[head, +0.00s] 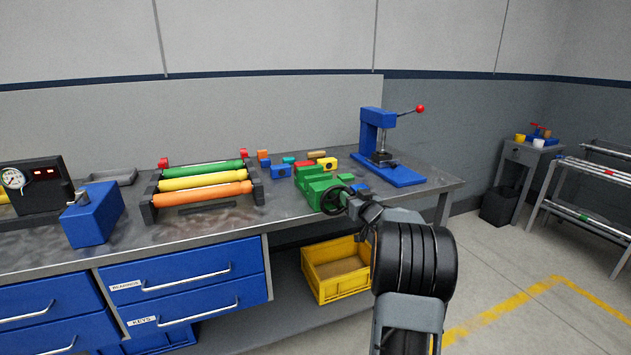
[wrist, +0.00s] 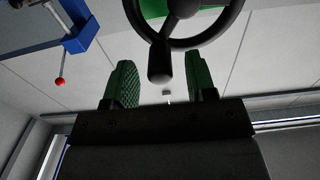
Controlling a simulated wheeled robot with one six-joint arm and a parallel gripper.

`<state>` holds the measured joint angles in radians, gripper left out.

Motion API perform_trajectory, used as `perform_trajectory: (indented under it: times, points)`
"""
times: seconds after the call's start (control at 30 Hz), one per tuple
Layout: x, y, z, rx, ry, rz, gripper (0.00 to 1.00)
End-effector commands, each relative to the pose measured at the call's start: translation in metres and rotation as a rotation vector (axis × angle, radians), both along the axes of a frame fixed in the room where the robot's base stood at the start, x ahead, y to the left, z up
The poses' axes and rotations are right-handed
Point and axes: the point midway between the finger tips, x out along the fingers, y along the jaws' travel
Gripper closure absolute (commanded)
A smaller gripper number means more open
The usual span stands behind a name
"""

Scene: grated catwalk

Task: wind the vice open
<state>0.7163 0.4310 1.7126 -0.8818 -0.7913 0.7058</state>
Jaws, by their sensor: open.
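The green vice (head: 315,184) stands near the front edge of the bench, with a black handwheel (head: 335,199) on its front. In the wrist view the handwheel (wrist: 222,38) fills the top, and its handle knob (wrist: 160,62) points down toward my gripper. My gripper (wrist: 158,85) is open, with its two green pads on either side of the space below the knob. The knob appears between the fingertips or just beyond them; I cannot tell how deep. In the head view my arm partly hides the gripper (head: 352,203) at the wheel.
A blue press (head: 378,135) with a red-knobbed lever stands right of the vice. Small coloured blocks (head: 283,172) lie behind it. A rack of coloured rollers (head: 203,183) is to the left. A yellow crate (head: 337,268) sits below the bench.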

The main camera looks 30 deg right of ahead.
Motion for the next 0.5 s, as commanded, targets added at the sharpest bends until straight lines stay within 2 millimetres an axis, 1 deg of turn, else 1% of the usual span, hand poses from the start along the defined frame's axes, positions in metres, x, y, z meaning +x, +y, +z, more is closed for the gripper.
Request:
perform_trajectory:
  times: [0.5]
  points:
    - [-0.054,0.007,0.0,-0.001,0.001,-0.002,0.49]
